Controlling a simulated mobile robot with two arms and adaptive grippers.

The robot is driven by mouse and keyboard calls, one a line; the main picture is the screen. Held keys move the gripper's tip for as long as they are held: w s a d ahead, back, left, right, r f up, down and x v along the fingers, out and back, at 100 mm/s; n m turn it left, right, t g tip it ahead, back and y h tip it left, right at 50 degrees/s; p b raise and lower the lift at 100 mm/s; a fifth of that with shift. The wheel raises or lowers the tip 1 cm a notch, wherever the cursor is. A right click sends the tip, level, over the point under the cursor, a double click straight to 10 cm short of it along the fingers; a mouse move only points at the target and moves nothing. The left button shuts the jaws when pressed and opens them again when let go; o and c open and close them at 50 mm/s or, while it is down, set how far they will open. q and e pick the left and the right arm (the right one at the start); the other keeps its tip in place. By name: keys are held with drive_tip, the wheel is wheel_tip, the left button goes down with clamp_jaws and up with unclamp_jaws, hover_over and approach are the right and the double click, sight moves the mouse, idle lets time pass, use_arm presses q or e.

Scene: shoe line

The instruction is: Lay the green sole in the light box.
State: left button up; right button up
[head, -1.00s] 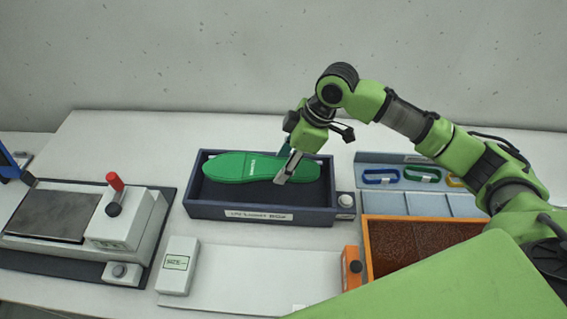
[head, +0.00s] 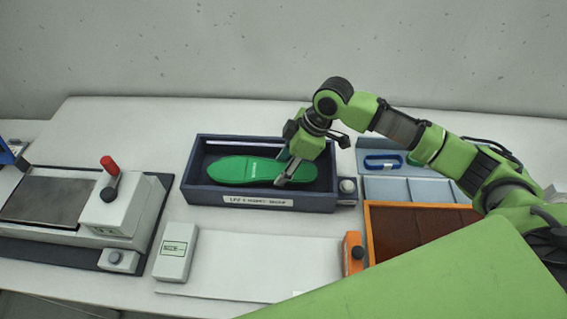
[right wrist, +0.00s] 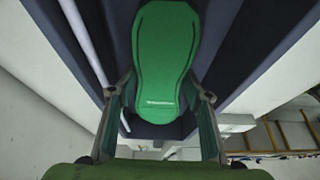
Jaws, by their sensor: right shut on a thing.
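The green sole (head: 238,169) lies flat, lengthwise, within the walls of the light box, a dark navy box (head: 310,203) with a white front label and a pale tube along its inner back wall. I cannot tell whether the sole touches the floor of the box. My right gripper (head: 285,171) reaches down into the box and is shut on the sole near its right end. In the right wrist view the sole (right wrist: 166,60) sits between the two fingers (right wrist: 158,108), which hide parts of its edges. My left gripper is not in view.
A press with a red-knobbed lever (head: 110,166) stands left. A small white device (head: 176,252) and a pale board (head: 250,265) lie in front of the box. An orange-rimmed tray (head: 420,208) and a blue-grey compartment tray (head: 400,187) stand right.

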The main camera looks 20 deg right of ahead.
drive_tip(key=o, duration=1.4)
drive_tip(key=shift+c, duration=0.2)
drive_tip(key=shift+r, duration=0.1)
drive_tip(key=v, duration=1.2)
drive_tip(key=shift+s, duration=0.1)
